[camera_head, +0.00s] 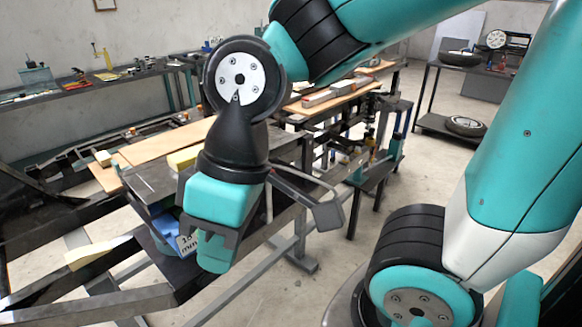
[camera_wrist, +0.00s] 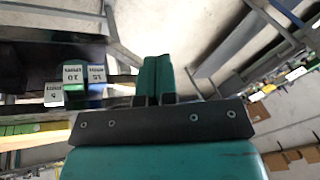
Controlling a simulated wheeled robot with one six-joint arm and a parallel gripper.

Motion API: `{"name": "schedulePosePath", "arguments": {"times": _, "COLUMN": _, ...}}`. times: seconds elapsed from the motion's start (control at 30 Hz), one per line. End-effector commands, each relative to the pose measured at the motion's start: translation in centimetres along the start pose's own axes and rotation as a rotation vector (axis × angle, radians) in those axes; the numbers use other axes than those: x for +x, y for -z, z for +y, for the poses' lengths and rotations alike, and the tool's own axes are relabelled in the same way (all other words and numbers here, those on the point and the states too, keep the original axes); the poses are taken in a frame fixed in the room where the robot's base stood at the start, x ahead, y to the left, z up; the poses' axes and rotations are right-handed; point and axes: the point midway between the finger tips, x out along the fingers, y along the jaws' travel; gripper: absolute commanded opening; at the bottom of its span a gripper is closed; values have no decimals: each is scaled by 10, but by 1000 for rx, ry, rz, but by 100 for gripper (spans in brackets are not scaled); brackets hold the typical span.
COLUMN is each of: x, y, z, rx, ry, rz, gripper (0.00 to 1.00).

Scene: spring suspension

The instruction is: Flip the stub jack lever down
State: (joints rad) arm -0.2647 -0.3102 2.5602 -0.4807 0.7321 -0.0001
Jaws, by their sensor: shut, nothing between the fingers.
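My gripper (camera_head: 213,252) points down beside the dark steel frame and work table in the head view. In the wrist view its two teal fingers (camera_wrist: 155,77) are together, with nothing between them. I cannot make out the stub jack or its lever in either view; my arm and gripper cover part of the frame. A blue block with a white "15 mm" label (camera_head: 183,243) is just left of the gripper in the head view.
In the wrist view, labelled blocks marked 10 (camera_wrist: 73,75), 15 (camera_wrist: 96,74) and 5 (camera_wrist: 53,96) stand left of the fingers. A dark steel beam (camera_head: 130,302) runs below the gripper. Clear concrete floor (camera_head: 345,265) lies to the right.

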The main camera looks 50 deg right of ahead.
Motion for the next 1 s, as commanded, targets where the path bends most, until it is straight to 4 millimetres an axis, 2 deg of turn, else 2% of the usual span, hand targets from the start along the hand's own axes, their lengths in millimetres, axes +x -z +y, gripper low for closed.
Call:
{"name": "schedulePosePath", "arguments": {"times": 0.37, "x": 0, "y": 0, "z": 0, "rx": 0, "ry": 0, "rz": 0, "gripper": 0}}
{"name": "schedulePosePath", "arguments": {"times": 0.47, "x": 0, "y": 5, "z": 7, "rx": 15, "ry": -22, "rz": -12, "gripper": 0}}
{"name": "schedulePosePath", "arguments": {"times": 0.57, "x": 3, "y": 20, "z": 32, "rx": 63, "ry": -96, "rz": -53, "gripper": 0}}
{"name": "schedulePosePath", "arguments": {"times": 0.67, "x": 10, "y": 43, "z": 75, "rx": 143, "ry": -241, "rz": -125, "gripper": 0}}
{"name": "schedulePosePath", "arguments": {"times": 0.8, "x": 22, "y": 76, "z": 144, "rx": 264, "ry": -539, "rz": -248, "gripper": 0}}
{"name": "schedulePosePath", "arguments": {"times": 0.9, "x": 27, "y": 92, "z": 183, "rx": 331, "ry": -775, "rz": -328, "gripper": 0}}
{"name": "schedulePosePath", "arguments": {"times": 1.0, "x": 30, "y": 103, "z": 207, "rx": 381, "ry": -1003, "rz": -388, "gripper": 0}}
